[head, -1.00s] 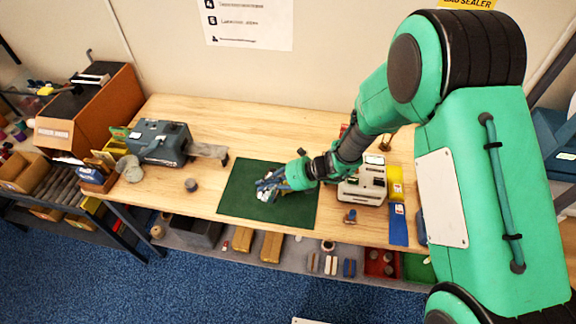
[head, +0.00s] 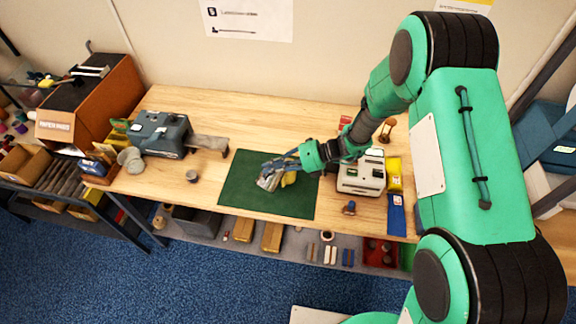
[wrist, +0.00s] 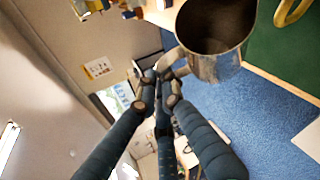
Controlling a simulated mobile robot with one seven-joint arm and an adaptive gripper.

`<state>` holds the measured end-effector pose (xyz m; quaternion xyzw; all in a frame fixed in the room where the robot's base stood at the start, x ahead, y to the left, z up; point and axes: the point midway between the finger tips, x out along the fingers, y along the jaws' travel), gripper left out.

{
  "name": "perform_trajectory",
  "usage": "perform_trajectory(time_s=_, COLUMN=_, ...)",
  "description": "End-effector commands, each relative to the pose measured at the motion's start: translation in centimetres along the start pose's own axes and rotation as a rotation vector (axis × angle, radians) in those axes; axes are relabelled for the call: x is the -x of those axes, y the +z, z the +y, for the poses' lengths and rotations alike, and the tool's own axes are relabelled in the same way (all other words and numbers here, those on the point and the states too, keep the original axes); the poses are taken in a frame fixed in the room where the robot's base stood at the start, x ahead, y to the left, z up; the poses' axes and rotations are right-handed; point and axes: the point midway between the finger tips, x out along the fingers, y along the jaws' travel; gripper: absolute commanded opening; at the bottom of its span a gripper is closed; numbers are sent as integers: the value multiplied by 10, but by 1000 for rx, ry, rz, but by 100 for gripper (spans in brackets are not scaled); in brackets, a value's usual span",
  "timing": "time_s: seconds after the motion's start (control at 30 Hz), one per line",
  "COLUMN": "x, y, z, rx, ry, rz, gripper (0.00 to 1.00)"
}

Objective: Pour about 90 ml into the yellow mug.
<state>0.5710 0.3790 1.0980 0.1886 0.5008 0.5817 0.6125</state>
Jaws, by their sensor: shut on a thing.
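My gripper (head: 279,166) is over the green mat on the bench. In the wrist view its fingers (wrist: 164,76) are shut on the handle of a grey metal jug (wrist: 214,45). The jug also shows in the head view (head: 267,183), seemingly tilted, at the left of my gripper. I look into its grey inside; I cannot make out any liquid. The yellow mug (head: 288,179) is just right of the jug, partly hidden by my gripper. A yellow curved part of it, likely the handle, shows in the wrist view (wrist: 291,13). The mug's inside is hidden.
The green mat (head: 237,190) has bare room at its left and front. A white machine (head: 360,176) stands close on the right, with yellow (head: 394,172) and blue (head: 396,215) items beside it. A small grey cup (head: 192,176) and a grey-blue machine (head: 160,135) stand left.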

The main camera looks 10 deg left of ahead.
Motion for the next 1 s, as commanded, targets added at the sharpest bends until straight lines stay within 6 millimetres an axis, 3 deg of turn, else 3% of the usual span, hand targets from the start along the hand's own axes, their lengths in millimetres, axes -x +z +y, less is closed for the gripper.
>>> perform_trajectory(time_s=1.0, x=10, y=11, z=0, rx=-76, ry=73, rz=-3, gripper=0)
